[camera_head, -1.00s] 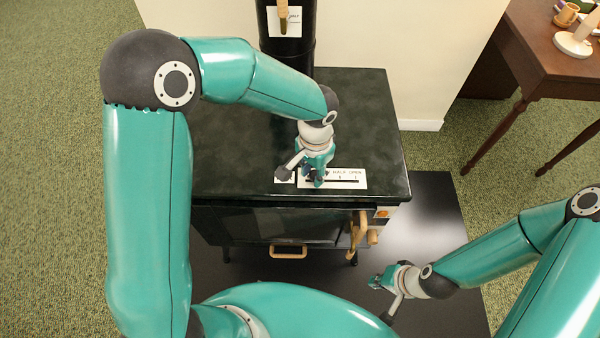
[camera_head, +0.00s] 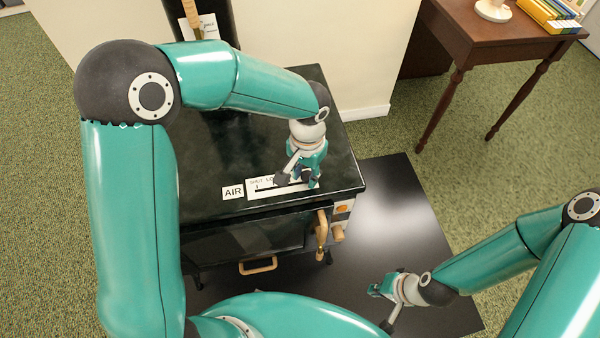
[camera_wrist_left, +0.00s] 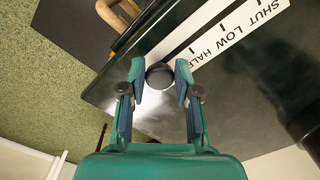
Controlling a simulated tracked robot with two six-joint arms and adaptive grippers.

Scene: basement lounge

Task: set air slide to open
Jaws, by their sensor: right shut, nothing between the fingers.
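The air slide is a white plate (camera_head: 262,188) with a dark slot on top of the black stove, beside an AIR label (camera_head: 233,192). In the left wrist view its plate (camera_wrist_left: 238,28) reads SHUT, LOW and HALF; the OPEN end is hidden by my gripper. A dark round knob (camera_wrist_left: 159,76) sits between the fingertips of my left gripper (camera_wrist_left: 160,72), beyond the HALF mark. My left gripper (camera_head: 298,180) covers the plate's right end. My right gripper (camera_head: 382,290) is shut and empty, low over the black floor plate.
The stove top (camera_head: 205,160) is otherwise clear. A wooden handle (camera_head: 321,228) and a drawer pull (camera_head: 258,266) are on the stove front. A flue pipe (camera_head: 213,10) rises behind. A wooden table (camera_head: 478,40) stands at the back right.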

